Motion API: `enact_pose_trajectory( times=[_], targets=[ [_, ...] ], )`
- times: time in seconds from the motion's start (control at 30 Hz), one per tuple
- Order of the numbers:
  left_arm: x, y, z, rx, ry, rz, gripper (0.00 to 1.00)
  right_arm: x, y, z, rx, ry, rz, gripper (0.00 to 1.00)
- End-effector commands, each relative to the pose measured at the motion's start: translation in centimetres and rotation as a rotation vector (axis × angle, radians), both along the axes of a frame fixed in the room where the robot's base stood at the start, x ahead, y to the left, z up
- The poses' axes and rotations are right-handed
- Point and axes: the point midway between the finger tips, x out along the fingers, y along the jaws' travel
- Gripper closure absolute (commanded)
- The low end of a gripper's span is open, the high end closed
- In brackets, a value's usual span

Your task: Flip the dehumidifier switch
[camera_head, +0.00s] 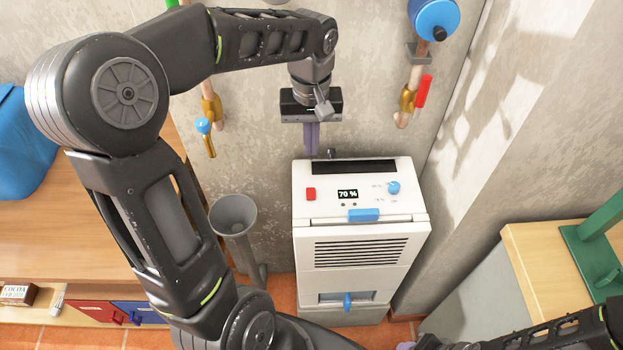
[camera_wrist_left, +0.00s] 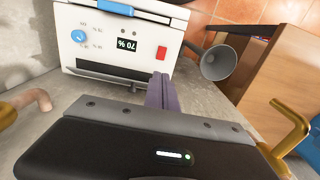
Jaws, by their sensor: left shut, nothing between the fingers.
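The white dehumidifier (camera_head: 362,255) stands upright on the floor against the wall. Its top panel has a red switch (camera_head: 310,194) at the left, a display (camera_head: 348,194) reading 70 % and a blue knob (camera_head: 393,188). The wrist view shows the red switch (camera_wrist_left: 161,53) too, upside down. My left gripper (camera_head: 312,148) points down above the dehumidifier's back edge, behind the red switch and apart from it. Its purple fingers (camera_wrist_left: 161,92) are shut and empty. Only a sliver of what looks like my right gripper (camera_head: 405,346) shows at the bottom edge; its fingers are unclear.
A grey funnel-topped pipe (camera_head: 233,216) stands left of the dehumidifier. Wall pipes with a blue-handled tap (camera_head: 204,126) and a red-handled valve (camera_head: 423,92) flank my left gripper. A wooden bench (camera_head: 60,225) is at left, a green-topped stand (camera_head: 590,250) at right.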

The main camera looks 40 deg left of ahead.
Motion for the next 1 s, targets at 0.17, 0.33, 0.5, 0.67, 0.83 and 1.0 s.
enact_pose_trajectory(
  times=[0.17,0.33,0.5,0.67,0.83,1.0],
  targets=[
    [-0.1,0.0,-2.5,-0.001,0.004,0.001,1.00,0.0,0.0,0.3,-0.001,0.001,-0.001,0.64],
    [-0.2,0.0,-5.9,-0.001,0.007,-0.001,1.00,-0.1,0.0,0.7,-0.002,0.003,0.000,0.64],
    [-0.2,0.0,-9.3,-0.002,0.006,-0.001,1.00,-0.1,-0.1,1.1,-0.002,0.004,-0.001,0.64],
    [-0.1,0.0,-11.6,-0.001,0.003,-0.001,1.00,-0.2,-0.1,1.5,-0.004,0.006,-0.001,0.64],
    [0.0,0.0,-12.8,0.000,0.002,0.000,1.00,-0.2,-0.1,1.6,-0.005,0.007,-0.002,0.64],
    [0.0,0.0,-13.0,0.000,0.000,0.000,1.00,-0.2,-0.1,1.6,-0.005,0.007,-0.002,0.64]
  ],
)
